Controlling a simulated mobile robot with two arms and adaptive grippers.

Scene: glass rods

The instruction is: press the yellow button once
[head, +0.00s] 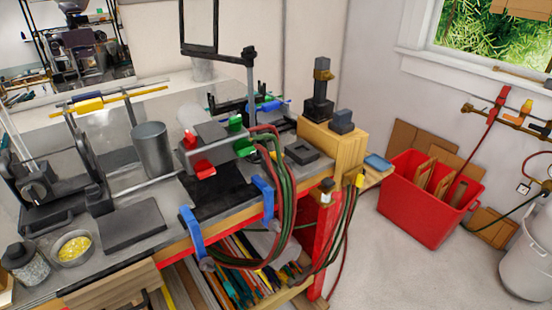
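No yellow button can be made out for certain in the head view. A small yellow part (360,179) sits at the right end of the workbench, where dark cables hang down; it is too small to tell whether it is a button. Neither of my grippers shows in this view.
The workbench (175,246) carries a grey cylinder (152,150), a flat dark slab (120,226), a bowl of yellow bits (73,248) and blue clamps (192,232). Cables (290,215) hang over its front. A red crate (415,212) stands right on open floor (390,265).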

